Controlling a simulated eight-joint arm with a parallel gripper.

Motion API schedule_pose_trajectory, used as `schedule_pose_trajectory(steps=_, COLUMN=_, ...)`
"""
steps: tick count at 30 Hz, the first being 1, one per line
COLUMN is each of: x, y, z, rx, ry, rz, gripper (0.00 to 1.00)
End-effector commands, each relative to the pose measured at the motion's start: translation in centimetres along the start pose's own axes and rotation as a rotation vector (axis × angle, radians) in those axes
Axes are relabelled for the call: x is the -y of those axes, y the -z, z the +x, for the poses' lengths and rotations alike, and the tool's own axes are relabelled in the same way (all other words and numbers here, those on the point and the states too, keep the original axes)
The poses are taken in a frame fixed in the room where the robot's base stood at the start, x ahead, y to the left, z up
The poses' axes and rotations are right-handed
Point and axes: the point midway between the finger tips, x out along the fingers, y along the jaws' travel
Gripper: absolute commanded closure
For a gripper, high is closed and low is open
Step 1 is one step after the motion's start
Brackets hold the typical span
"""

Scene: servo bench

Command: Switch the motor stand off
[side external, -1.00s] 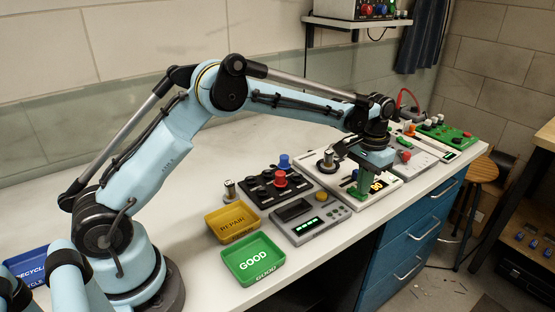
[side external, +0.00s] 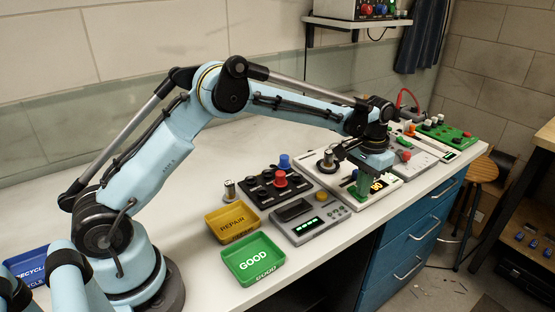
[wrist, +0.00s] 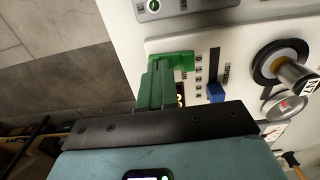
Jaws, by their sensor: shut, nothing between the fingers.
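The motor stand (side external: 391,188) is a white panel on the bench, with a motor (side external: 327,161) in a dark ring near its back left. Its lit orange display (side external: 377,185) shows beside my fingers. In the wrist view the stand also carries the motor (wrist: 290,70), a blue slider knob (wrist: 215,91) and a round fitting with a red mark (wrist: 287,106). My gripper (side external: 363,191) points down over the stand's front part, its green fingers shut and empty. In the wrist view the fingers (wrist: 168,62) partly cover the display. I cannot tell whether the fingertips touch the panel.
Left of the stand are a grey tester (side external: 307,225), a black box with red and blue knobs (side external: 262,194), a yellow REPAIR tray (side external: 232,222) and a green GOOD tray (side external: 253,259). More devices, including a green board (side external: 447,135), stand to the right. The bench's front edge is close.

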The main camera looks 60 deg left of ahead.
Motion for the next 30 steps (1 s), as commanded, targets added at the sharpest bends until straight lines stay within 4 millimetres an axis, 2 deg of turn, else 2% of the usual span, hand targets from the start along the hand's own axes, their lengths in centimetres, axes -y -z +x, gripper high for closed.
schedule_pose_trajectory(steps=24, x=0.0, y=0.0, z=-6.0, rx=0.000, ry=0.000, rz=0.000, gripper=1.00)
schedule_pose_trajectory(steps=30, x=0.0, y=0.0, z=-6.7, rx=0.000, ry=0.000, rz=0.000, gripper=1.00)
